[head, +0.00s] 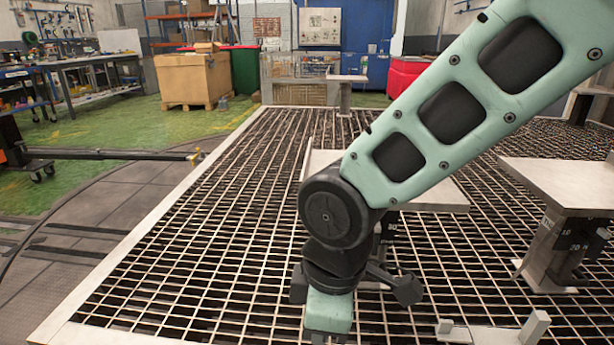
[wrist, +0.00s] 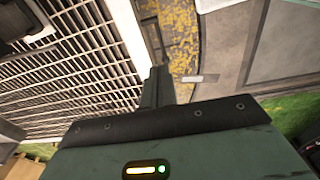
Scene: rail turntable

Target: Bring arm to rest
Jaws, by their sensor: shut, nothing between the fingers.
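My arm reaches down across the head view from the upper right. It bends at a dark joint over the metal grating (head: 200,240), and its lower end runs to the bottom edge, where the fingers do not show. In the wrist view my gripper (wrist: 158,75) has its dark fingers together with nothing between them. The grating (wrist: 75,75) lies to their left in that view, and a worn yellow patch of floor (wrist: 181,35) lies beyond the fingertips.
A pedestal with a flat top (head: 565,185) stands at the right on the grating; another plate (head: 435,198) is partly behind my arm. A small bracket (head: 490,335) lies at the lower right. A wooden crate (head: 190,80) and a workbench (head: 85,70) stand at the back left.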

